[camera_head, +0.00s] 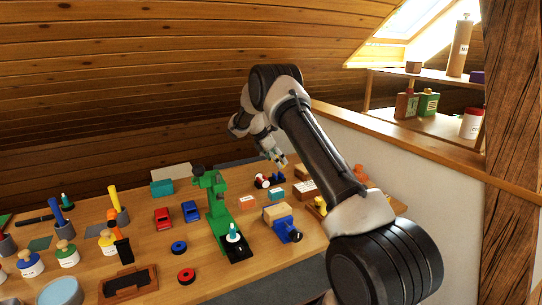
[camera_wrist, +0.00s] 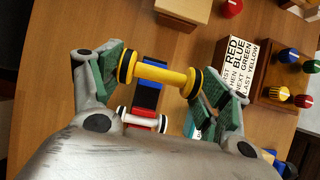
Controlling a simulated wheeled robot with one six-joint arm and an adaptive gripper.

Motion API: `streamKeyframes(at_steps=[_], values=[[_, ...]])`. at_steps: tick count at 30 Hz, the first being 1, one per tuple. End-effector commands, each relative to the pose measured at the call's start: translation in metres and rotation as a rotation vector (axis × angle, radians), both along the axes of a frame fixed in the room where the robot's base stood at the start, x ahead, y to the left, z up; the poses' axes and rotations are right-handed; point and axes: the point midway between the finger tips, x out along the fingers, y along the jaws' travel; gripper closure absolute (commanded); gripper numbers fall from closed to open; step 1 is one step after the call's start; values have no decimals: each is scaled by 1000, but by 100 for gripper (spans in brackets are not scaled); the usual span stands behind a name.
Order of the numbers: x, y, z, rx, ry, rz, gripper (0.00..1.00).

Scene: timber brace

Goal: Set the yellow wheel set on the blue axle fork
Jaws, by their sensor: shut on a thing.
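The yellow wheel set (camera_wrist: 160,74), a yellow axle with a dark-rimmed wheel at each end, lies between the green pads of my gripper (camera_wrist: 162,85) in the wrist view. My gripper is shut on it, with one wheel by each finger. A blue piece (camera_wrist: 153,69), which seems to be the blue axle fork, lies beneath and partly behind the axle; I cannot tell whether they touch. It also shows as a small blue shape in the head view (camera_head: 279,177). In the head view my gripper (camera_head: 277,160) is above the back of the table.
A red piece with a white wheel set (camera_wrist: 145,119) is close below the blue one. A lettered sign (camera_wrist: 238,66) and a wooden peg block (camera_wrist: 285,80) stand to the right. A green press (camera_head: 215,205) stands left of my arm in the head view.

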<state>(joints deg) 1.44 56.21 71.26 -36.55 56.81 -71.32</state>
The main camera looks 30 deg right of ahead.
Motion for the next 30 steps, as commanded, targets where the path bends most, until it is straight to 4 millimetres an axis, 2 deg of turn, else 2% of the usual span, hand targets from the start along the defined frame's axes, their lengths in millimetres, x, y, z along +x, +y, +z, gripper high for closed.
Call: streamKeyframes(at_steps=[5, 24, 30], values=[[1, -2, -6, -4, 1, 11, 47], [1, -2, -60, -3, 0, 8, 47], [1, -2, -71, -3, 0, 9, 47]])
